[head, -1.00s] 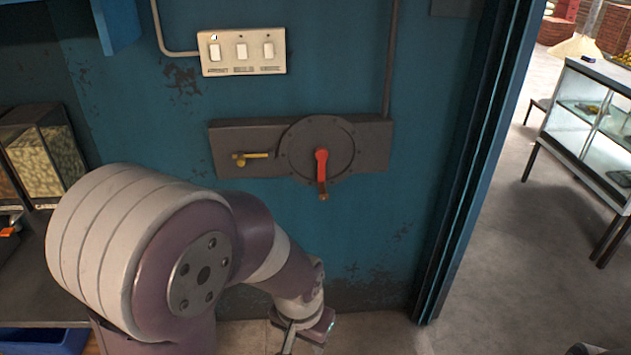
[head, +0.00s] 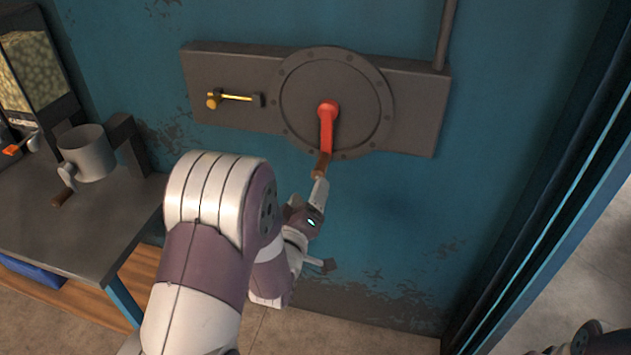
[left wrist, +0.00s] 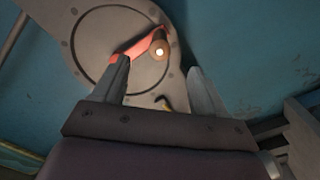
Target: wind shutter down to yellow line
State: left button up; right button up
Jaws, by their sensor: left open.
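The red crank (head: 327,130) sits on a round grey plate (head: 365,105) on the blue wall and points down. Its brown grip (head: 321,166) is at the lower end. My left gripper (head: 323,222) is just below the grip, with one fingertip close to it; I cannot tell if they touch. In the left wrist view the open gripper (left wrist: 158,66) has the round end of the grip (left wrist: 160,49) showing ahead, between its two fingers. The shutter and the yellow line are not visible. My right gripper is not in view.
A brass bolt (head: 236,97) is mounted left of the crank plate. A blue door frame (head: 545,235) runs down the right side.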

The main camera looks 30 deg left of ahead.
aim_at(320, 169)
pick_arm(q)
jog(key=x, duration=0.4)
jog(key=b+x, duration=0.1)
jog(key=x, duration=0.4)
jog(key=shift+d+f+b, duration=0.15)
jog(key=shift+d+b, duration=0.1)
jog(key=shift+b, duration=0.05)
jog(key=shift+w+a, duration=0.15)
jog(key=shift+w, duration=0.3)
grip_shut()
